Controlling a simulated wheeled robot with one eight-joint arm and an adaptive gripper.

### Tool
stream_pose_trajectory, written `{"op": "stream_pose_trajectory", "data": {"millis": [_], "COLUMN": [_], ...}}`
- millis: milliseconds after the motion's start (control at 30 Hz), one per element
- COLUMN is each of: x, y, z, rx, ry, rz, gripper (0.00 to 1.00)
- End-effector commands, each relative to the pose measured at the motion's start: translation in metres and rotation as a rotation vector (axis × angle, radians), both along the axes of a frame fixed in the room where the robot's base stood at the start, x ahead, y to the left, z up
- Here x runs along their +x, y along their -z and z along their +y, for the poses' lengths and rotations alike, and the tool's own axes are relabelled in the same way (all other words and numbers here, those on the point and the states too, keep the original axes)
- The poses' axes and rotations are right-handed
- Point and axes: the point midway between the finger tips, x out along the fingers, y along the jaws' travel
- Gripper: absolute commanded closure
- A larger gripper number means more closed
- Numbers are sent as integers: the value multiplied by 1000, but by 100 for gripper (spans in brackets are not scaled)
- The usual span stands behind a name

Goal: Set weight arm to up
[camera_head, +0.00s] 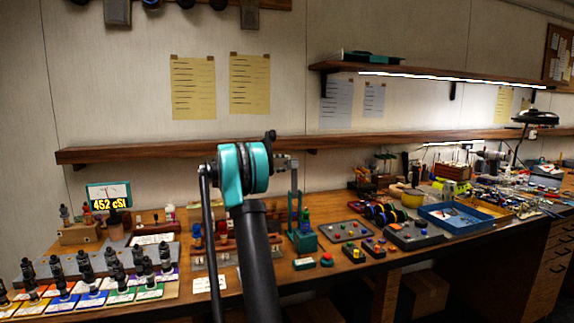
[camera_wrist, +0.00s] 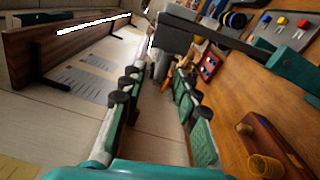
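A teal stand (camera_head: 303,240) with an upright post rises from the bench near the middle of the head view. In the wrist view, a dark grey bar (camera_wrist: 187,38) crosses the top, with a grey cylinder (camera_wrist: 163,64) below it; this looks like the weight arm. Part of the teal stand (camera_wrist: 290,66) shows at right. My gripper (camera_wrist: 158,78) has its fingers apart, with the grey cylinder appearing between or just beyond the tips. I cannot tell whether they touch. In the head view, my own arm hides part of the gripper near the post top.
A wooden wall shelf (camera_head: 130,152) runs behind my arm. Several joystick-like controls (camera_head: 115,270) and a meter reading 452 cSt (camera_head: 109,196) stand at left.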

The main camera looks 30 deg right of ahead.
Motion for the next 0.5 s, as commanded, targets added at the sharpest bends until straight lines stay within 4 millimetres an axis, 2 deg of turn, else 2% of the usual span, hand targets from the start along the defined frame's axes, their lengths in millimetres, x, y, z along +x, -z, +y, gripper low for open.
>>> {"op": "stream_pose_trajectory", "data": {"millis": [100,300,500], "x": [7,16,22], "y": [0,0,0], "z": [26,64,88], "rx": [0,1,0], "ry": [-4,-3,-2], "rz": [0,0,0], "gripper": [69,69,69]}}
